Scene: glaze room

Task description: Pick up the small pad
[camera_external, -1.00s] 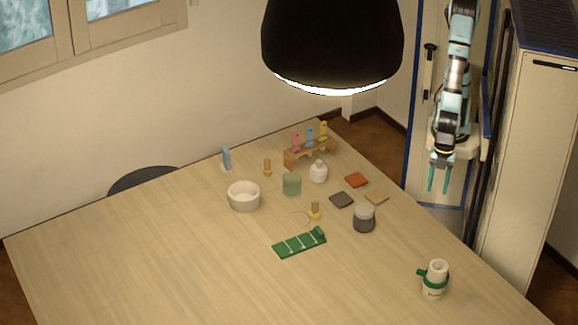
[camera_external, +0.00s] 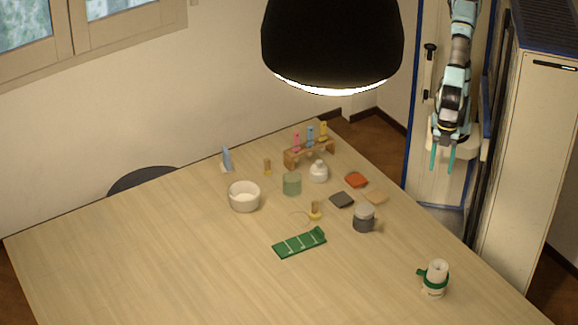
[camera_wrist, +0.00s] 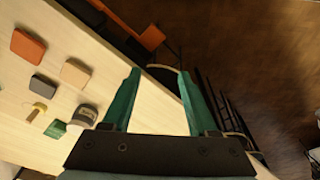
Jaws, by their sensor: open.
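Three flat square pads lie on the table: an orange-red one (camera_external: 356,180), a dark grey one (camera_external: 342,200) and a tan one (camera_external: 376,198). I cannot tell which is the small pad. In the wrist view the orange-red pad (camera_wrist: 28,46), tan pad (camera_wrist: 75,72) and grey pad (camera_wrist: 43,83) lie left of my fingers. My gripper (camera_external: 440,160) is open and empty, beyond the table's right edge, apart from all three pads. Its two teal fingers (camera_wrist: 159,75) are spread in the wrist view.
A grey mug (camera_external: 363,220) stands close to the tan pad, and a brass-coloured piece (camera_external: 315,211) near the grey one. A white jar (camera_external: 318,172), green cup (camera_external: 292,184) and wooden rack (camera_external: 309,153) stand further back. The table's left front is clear.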

